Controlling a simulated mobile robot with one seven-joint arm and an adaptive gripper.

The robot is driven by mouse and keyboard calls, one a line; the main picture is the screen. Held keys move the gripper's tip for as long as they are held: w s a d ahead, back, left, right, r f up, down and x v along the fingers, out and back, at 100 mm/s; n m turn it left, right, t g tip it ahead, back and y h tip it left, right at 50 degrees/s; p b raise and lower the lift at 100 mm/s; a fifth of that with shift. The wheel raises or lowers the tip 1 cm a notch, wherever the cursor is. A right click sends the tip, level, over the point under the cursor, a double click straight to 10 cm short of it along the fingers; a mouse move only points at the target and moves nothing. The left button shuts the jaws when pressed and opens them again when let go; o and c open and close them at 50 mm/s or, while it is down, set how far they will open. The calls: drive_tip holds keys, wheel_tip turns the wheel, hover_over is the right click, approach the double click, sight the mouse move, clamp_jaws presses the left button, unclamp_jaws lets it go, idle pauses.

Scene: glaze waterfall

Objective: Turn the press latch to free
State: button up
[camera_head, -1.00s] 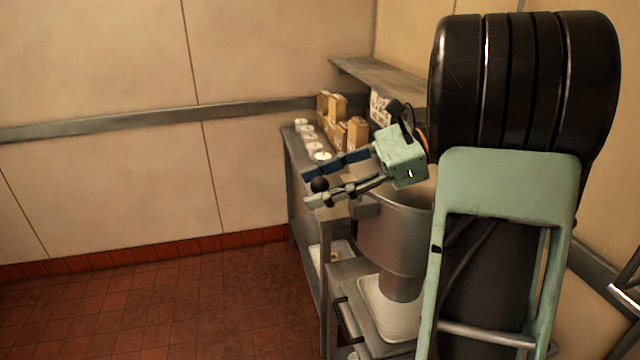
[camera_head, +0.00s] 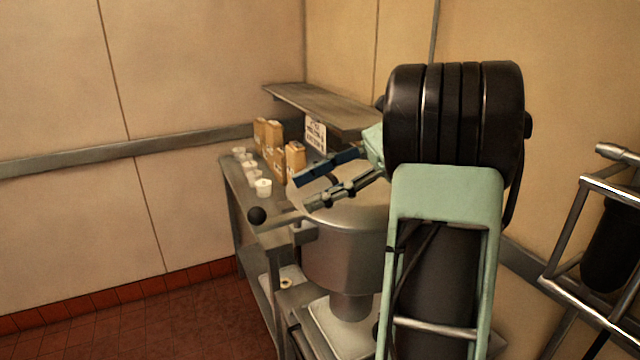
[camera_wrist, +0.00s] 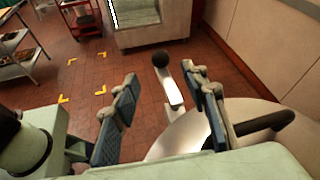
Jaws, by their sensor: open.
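The press latch shows as a pale lever (camera_head: 280,219) with a black ball knob (camera_head: 257,215), sticking out to the left from the rim of a round metal vessel (camera_head: 345,255). In the wrist view the knob (camera_wrist: 160,60) lies beyond my fingertips, and the lever (camera_wrist: 173,88) shows in the gap between the fingers. My gripper (camera_head: 300,193) is open and empty, over the vessel's pale top, with the knob outside its fingers. It also shows in the wrist view (camera_wrist: 160,80). The lever's inner end is partly hidden by my arm or vessel.
A metal side table (camera_head: 235,180) against the wall holds small white tubs (camera_head: 263,187) and brown cartons (camera_head: 295,160), under a shelf (camera_head: 325,105). A black handle (camera_wrist: 265,125) lies on the vessel's top. A metal-framed stand (camera_head: 600,230) is at right. Open tiled floor lies left.

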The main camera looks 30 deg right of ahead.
drive_tip(key=shift+s+d+r, duration=0.1)
drive_tip(key=shift+d+r, duration=0.1)
drive_tip(key=shift+d, duration=0.35)
idle(0.4)
